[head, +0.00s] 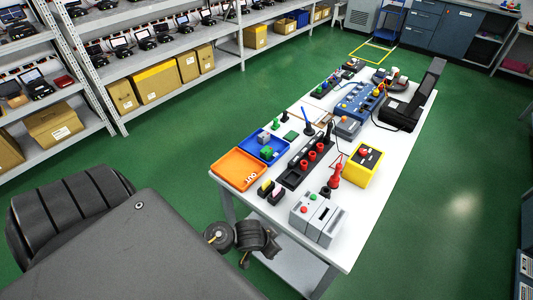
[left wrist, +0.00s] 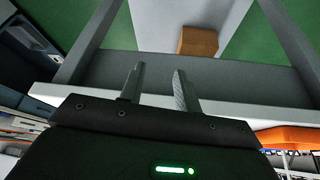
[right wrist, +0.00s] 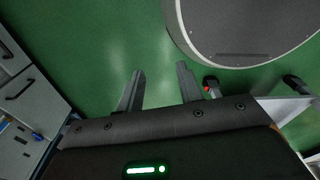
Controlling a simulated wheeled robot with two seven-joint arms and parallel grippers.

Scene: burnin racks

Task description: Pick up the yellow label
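In the head view, a small yellow-topped black piece (head: 265,188) stands near the front left edge of the white table; it looks like the yellow label in a dark holder. A similar pink-topped piece (head: 278,196) is right beside it. My left gripper (left wrist: 158,80) is open and empty in the left wrist view, with a grey and white table-like structure beyond its fingers. My right gripper (right wrist: 158,80) is open and empty above green floor in the right wrist view. Neither gripper's fingers can be made out in the head view. The label is not recognisable in either wrist view.
An orange tray (head: 240,170) and a blue tray (head: 258,152) with blocks lie behind the label. A grey box with buttons (head: 318,217), a black strip with red knobs (head: 294,175) and a yellow box (head: 363,166) are to the right. Shelving (head: 100,80) stands at left.

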